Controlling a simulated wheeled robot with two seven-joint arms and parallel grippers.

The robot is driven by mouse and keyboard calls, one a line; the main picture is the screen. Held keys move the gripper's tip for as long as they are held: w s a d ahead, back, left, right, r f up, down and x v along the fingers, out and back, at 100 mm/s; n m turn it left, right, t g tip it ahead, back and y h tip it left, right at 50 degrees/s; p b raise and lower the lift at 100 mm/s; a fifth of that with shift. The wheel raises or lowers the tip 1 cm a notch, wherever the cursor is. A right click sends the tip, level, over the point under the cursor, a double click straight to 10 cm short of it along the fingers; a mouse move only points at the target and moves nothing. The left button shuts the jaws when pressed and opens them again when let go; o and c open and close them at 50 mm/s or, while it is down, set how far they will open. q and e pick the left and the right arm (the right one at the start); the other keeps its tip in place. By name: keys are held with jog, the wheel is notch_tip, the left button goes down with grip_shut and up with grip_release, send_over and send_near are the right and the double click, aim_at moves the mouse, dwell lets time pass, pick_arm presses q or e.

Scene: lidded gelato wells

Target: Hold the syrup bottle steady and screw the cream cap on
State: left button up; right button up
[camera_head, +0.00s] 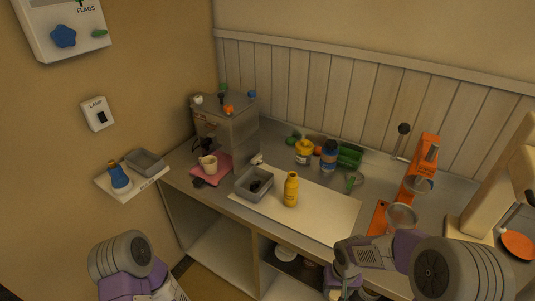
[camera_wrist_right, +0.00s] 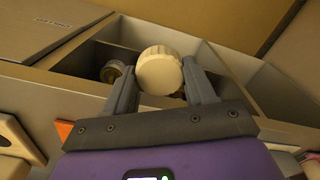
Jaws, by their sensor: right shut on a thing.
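A yellow bottle (camera_head: 291,190), which I take to be the syrup bottle, stands upright on the pale mat (camera_head: 330,208) on the counter. No gripper is on it. A round cream cap (camera_wrist_right: 160,73) with a ridged side sits between the fingers of my right gripper (camera_wrist_right: 158,68), which is shut on it. In the head view my right arm comes down at the bottom right, in front of the counter and away from the bottle; the cap cannot be made out there. My left arm shows at the bottom left, but its gripper is out of view.
A grey bin (camera_head: 255,184) stands left of the bottle. A yellow jar (camera_head: 303,153) and a blue jar (camera_head: 329,157) stand behind it. An orange machine (camera_head: 420,170) is at the right. In the wrist view, grey walled compartments (camera_wrist_right: 100,52) lie beyond the cap.

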jog(key=shift+n, duration=0.4)
jog(key=f+b, duration=0.1)
jog(key=a+f+b, duration=0.1)
jog(key=w+a+f+b, duration=0.1)
jog(key=f, duration=0.1)
jog(key=shift+a, duration=0.1)
jog(key=shift+a+f+b, duration=0.25)
jog(key=shift+a+b, duration=0.1)
jog(key=shift+b, duration=0.25)
